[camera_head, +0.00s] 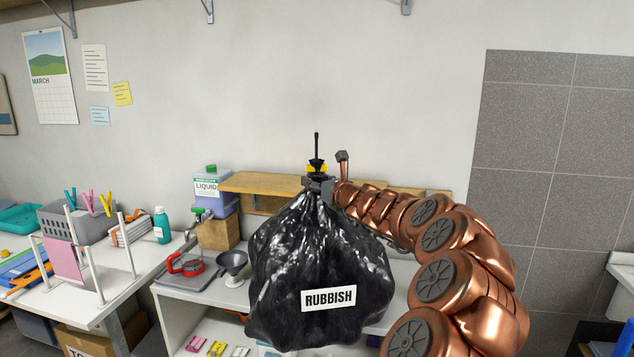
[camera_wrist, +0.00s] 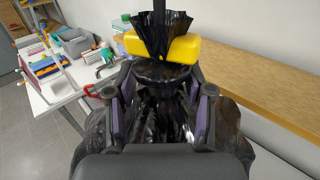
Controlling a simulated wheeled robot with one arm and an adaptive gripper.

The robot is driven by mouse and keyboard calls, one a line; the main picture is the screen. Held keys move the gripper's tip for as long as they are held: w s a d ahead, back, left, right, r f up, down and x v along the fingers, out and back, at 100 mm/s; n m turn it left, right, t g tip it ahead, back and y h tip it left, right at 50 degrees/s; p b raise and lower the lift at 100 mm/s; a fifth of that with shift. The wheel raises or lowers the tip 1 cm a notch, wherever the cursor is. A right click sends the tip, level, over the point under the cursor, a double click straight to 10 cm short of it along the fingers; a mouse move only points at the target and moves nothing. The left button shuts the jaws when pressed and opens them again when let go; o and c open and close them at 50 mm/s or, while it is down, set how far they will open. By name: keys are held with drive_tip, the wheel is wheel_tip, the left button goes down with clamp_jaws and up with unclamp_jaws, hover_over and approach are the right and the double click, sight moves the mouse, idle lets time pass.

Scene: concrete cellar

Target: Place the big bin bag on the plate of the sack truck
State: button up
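The big bin bag (camera_head: 290,262) is black and shiny, with a white RUBBISH label, a gathered neck and a yellow tie. My gripper (camera_head: 318,184) is at its neck, just below the yellow tie. The bag hangs upright from it in front of the white counter. In the wrist view the bag's gathered top (camera_wrist: 162,38) sticks up above the tie, and the fingers of my gripper (camera_wrist: 163,105) close in on the neck from both sides.
A wooden shelf (camera_head: 262,183) runs along the wall. A cluttered white table (camera_head: 95,300) stands left; a basin (camera_head: 621,285) is at far right.

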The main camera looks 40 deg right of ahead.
drive_tip(key=shift+o, duration=0.7)
drive_tip(key=shift+s+r, duration=0.1)
drive_tip(key=shift+r, duration=0.05)
drive_tip(key=s+a+b, duration=0.2)
drive_tip(key=s, duration=0.9)
drive_tip(key=shift+s+b, duration=0.3)
drive_tip(key=shift+s, duration=0.05)
drive_tip(key=shift+a, duration=0.1)
